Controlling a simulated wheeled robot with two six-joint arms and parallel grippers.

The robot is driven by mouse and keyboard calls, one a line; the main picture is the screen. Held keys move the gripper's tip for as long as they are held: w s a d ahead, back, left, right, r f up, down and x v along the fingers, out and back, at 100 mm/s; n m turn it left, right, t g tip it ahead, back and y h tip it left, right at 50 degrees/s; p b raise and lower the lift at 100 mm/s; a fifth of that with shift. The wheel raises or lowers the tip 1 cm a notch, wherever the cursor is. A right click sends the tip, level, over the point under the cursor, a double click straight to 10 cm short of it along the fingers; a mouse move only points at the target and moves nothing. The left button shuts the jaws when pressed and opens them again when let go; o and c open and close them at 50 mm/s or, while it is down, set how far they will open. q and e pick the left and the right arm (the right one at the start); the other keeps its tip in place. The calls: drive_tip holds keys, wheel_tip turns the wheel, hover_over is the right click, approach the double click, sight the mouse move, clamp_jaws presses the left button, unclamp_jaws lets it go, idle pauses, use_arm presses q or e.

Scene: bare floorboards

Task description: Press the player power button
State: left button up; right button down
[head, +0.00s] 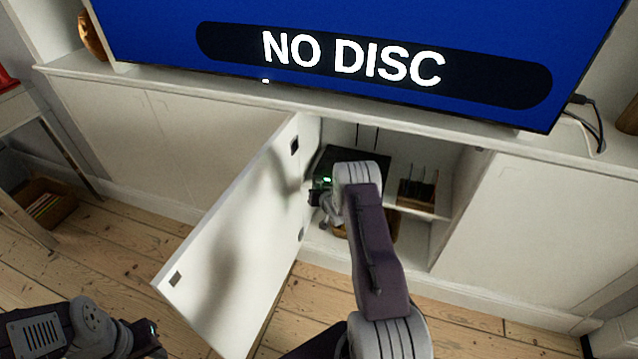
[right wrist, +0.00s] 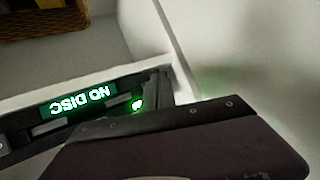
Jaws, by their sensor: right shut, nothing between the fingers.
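The player (head: 375,160) is a dark box on the shelf inside the open cabinet, with a green glow on its front. In the right wrist view its front (right wrist: 75,105) appears upside down, with a green "NO DISC" display and a small green-lit spot, apparently the power button (right wrist: 137,103), near its end. My right gripper (head: 314,197) is shut and empty, close in front of the player's left end. Its dark body covers the lower part of the wrist view, so contact with the button cannot be told. My left arm shows at bottom left, its fingers out of view.
The cabinet door (head: 235,240) stands open to the left of my right arm. A television (head: 370,35) above reads "NO DISC". A dark slotted holder (head: 417,190) sits right of the player, close to the cabinet's side wall. A wicker basket (right wrist: 45,22) shows in the wrist view.

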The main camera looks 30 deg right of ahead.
idle(0.3)
drive_tip(key=shift+w+d+b, duration=0.25)
drive_tip(key=shift+d+b, duration=0.05)
drive_tip(key=shift+d, duration=0.05)
drive_tip(key=shift+w+d+b, duration=0.3)
idle(0.6)
idle(0.4)
drive_tip(key=shift+s+a+p, duration=0.55)
drive_tip(key=shift+s+a, duration=0.05)
drive_tip(key=shift+a, duration=0.05)
